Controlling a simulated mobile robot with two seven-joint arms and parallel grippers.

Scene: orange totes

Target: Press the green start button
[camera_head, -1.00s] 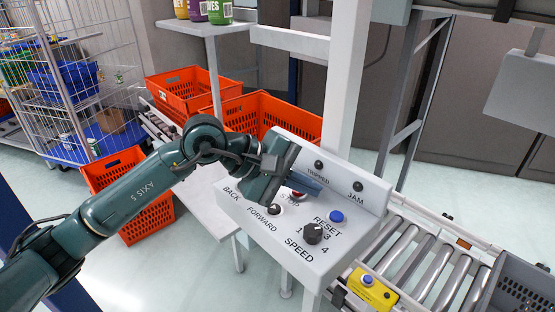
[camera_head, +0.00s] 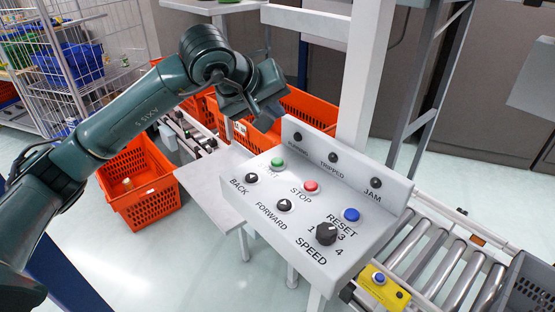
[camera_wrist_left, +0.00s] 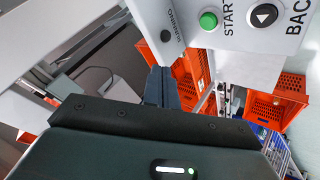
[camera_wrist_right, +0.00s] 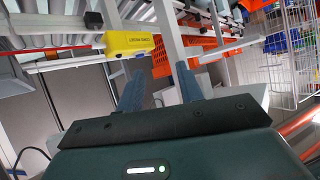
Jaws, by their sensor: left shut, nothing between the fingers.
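The green start button (camera_head: 277,163) sits at the upper left of the white control panel (camera_head: 335,243). It shows fully in the head view, its label partly unreadable there. In the left wrist view the green button (camera_wrist_left: 208,20) is at the top, with START printed beside it. My left gripper (camera_head: 268,118) is behind and above the panel's back left corner, apart from the button. Its fingers (camera_wrist_left: 161,88) are together and empty in the left wrist view. My right gripper (camera_wrist_right: 160,85) shows only in the right wrist view, its fingers spread with nothing between them.
The panel also carries a red stop button (camera_head: 311,186), a blue reset button (camera_head: 351,215), black direction buttons and a speed knob (camera_head: 326,234). A white post (camera_head: 366,80) rises behind it. Orange totes (camera_head: 143,185) stand to the left and behind. A roller conveyor (camera_head: 440,250) runs right.

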